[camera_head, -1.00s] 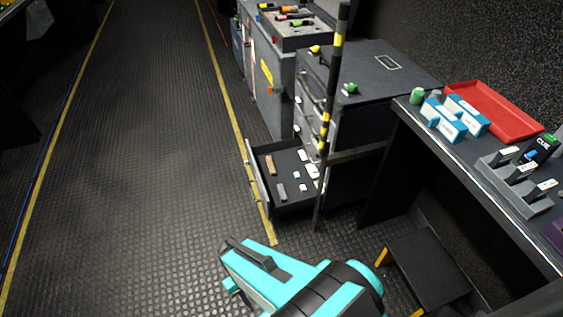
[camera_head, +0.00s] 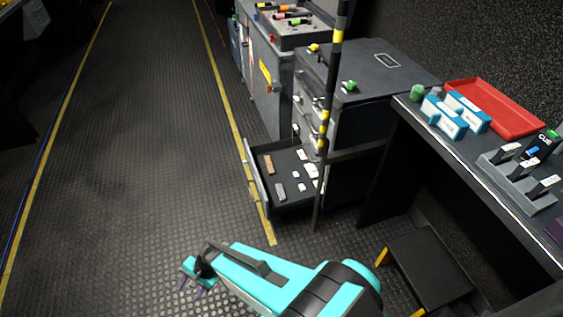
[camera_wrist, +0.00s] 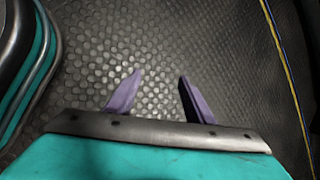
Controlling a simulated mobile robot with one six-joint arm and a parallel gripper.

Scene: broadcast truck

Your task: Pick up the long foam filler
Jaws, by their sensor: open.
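An open drawer (camera_head: 253,176) low in the dark cabinet holds several small pieces. Among them are a long brown piece (camera_head: 269,164) and a long grey piece (camera_head: 280,190) on its left side. I cannot tell for sure which of them is the long foam filler. My gripper (camera_head: 190,291) is in front of the drawer and to its left, over the floor, well apart from it. In the wrist view its two purple fingers (camera_wrist: 161,82) are spread, with only floor between them.
A black and yellow striped pole (camera_head: 325,120) stands upright at the drawer's right side. A desk with a red tray (camera_head: 495,108) is at the right, with a black stool (camera_head: 428,262) below. The ribbed floor (camera_head: 130,150) at the left is clear.

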